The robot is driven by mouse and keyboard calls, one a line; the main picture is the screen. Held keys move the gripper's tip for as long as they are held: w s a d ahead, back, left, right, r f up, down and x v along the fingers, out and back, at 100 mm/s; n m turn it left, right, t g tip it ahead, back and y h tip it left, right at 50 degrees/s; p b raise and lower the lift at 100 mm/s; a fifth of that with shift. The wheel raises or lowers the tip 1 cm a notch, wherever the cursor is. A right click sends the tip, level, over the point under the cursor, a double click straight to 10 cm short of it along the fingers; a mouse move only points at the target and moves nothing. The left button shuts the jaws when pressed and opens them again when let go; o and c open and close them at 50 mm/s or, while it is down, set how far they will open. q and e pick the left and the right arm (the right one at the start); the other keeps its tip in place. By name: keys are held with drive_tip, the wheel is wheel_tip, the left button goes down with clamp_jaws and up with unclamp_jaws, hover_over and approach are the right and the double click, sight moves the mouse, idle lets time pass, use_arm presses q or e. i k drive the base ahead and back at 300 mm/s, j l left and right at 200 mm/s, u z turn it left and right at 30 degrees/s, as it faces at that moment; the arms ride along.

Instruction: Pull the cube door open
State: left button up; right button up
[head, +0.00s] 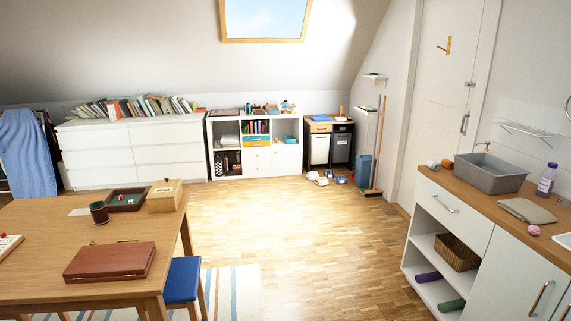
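A low white cube shelf (239,133) stands against the far wall, near the middle of the head view. Its lower right cell has a plain white front (288,159), which looks like the cube door and appears closed. Its handle is too small to make out. The lower middle cell has small white drawer fronts (257,161), shut. The other cells are open and hold books, boxes and a basket. The shelf is far away across the floor. Neither of my grippers is in view.
The wooden floor (270,220) is clear up to the shelf. A wooden table (40,237) and a blue stool (183,281) stand at the left, a white counter (449,209) at the right. Small items (318,178) and a broom (379,150) stand right of the shelf.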

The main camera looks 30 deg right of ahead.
sight(284, 159)
drive_tip(key=i+l+z, duration=0.2)
drive_tip(key=i+z, duration=0.15)
drive_tip(key=i, duration=0.25)
drive_tip(key=i+l+z, duration=0.15)
drive_tip(key=i+z, duration=0.25)
drive_tip(key=i, duration=5.15)
drive_tip(key=l, duration=0.05)
